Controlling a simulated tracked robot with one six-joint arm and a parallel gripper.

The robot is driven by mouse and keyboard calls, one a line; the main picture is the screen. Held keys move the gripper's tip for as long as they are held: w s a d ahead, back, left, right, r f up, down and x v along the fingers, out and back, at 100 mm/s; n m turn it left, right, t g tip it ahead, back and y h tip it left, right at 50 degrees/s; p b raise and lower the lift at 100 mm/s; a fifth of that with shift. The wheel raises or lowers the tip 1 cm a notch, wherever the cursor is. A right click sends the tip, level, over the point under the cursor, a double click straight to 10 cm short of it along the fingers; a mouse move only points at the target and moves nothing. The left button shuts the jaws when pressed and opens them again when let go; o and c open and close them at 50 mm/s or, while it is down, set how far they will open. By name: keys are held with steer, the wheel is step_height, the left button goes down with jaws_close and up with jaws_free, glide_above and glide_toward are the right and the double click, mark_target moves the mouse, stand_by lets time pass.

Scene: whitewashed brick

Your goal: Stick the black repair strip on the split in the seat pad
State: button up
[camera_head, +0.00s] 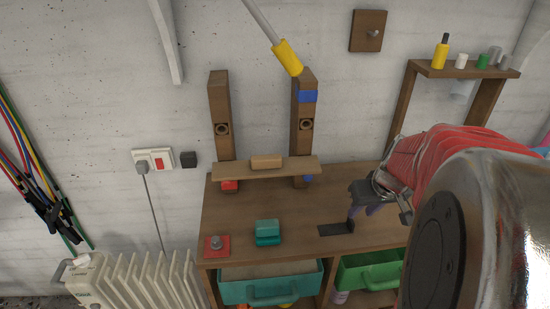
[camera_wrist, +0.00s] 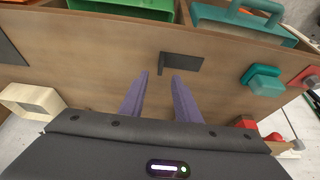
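The black repair strip (camera_head: 332,229) lies on the wooden bench top near its front edge. It also shows in the wrist view (camera_wrist: 185,64), with a narrow upright part at its left end. My gripper (camera_head: 365,211) is above the bench, just behind and right of the strip. In the wrist view its two purple fingers (camera_wrist: 160,76) are apart, with nothing between them, and their tips point toward the strip. I cannot make out a seat pad or a split; a dark grey flat piece (camera_wrist: 10,52) at the left edge of the wrist view is cut off.
A teal block (camera_head: 267,232) and a red block with a grey knob (camera_head: 216,246) stand left of the strip. A teal drawer (camera_head: 270,290) and a green drawer (camera_head: 370,272) are below. A shelf (camera_head: 262,172) with a tan block crosses the back. My arm hides the bench's right side.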

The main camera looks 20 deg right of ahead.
mark_target(352, 221)
steer(key=shift+x, duration=1.8)
steer(key=shift+x, duration=2.55)
steer(key=shift+a, duration=0.1)
steer(key=shift+c, duration=0.6)
jaws_close()
